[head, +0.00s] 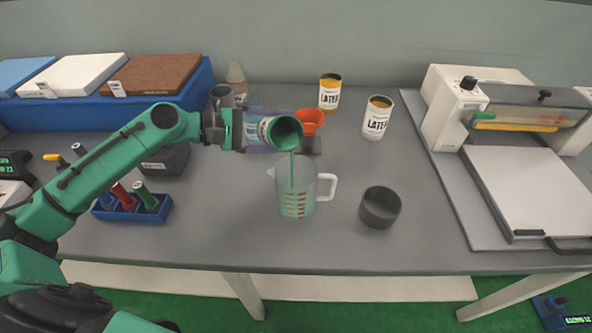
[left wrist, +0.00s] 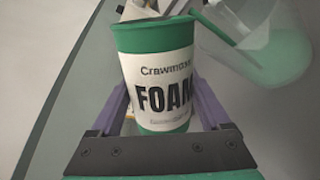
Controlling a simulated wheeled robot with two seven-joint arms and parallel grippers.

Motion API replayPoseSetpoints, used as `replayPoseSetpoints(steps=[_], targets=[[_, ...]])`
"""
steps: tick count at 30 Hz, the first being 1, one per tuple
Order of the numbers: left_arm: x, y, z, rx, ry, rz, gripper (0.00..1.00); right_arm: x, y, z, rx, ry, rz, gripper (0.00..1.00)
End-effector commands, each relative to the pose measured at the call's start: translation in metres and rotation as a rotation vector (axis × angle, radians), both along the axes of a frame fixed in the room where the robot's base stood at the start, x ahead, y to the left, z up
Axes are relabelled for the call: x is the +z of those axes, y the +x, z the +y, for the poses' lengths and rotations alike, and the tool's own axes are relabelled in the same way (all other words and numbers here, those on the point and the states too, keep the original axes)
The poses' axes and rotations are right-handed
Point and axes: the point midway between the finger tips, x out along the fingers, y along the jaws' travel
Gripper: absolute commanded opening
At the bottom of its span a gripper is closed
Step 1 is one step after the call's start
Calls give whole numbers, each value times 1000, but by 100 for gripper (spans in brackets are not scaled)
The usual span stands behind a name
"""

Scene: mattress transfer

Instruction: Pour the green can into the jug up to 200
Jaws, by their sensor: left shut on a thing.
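The green can (head: 284,132) is tilted onto its side, its mouth toward the right, above the jug. My left gripper (head: 256,129) is shut on the green can; in the left wrist view the can (left wrist: 157,92), labelled FOAM, sits between the purple fingers. A green stream falls from its mouth into the clear jug (head: 311,190), which stands upright with its handle to the right. Green liquid shows low in the jug behind red marks; I cannot read the level. The jug also shows in the left wrist view (left wrist: 275,55). My right gripper is not in view.
An orange funnel (head: 311,118) stands behind the jug. A dark round cup (head: 380,207) is right of the jug. A white machine (head: 530,180) fills the right side.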

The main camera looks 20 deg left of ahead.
Motion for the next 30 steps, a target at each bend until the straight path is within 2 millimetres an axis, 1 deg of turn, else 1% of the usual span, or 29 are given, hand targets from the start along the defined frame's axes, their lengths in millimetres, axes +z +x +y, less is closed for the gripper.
replayPoseSetpoints(steps=[30], targets=[[6, 1, 0, 0, 54, -64, 0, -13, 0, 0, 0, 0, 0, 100]])
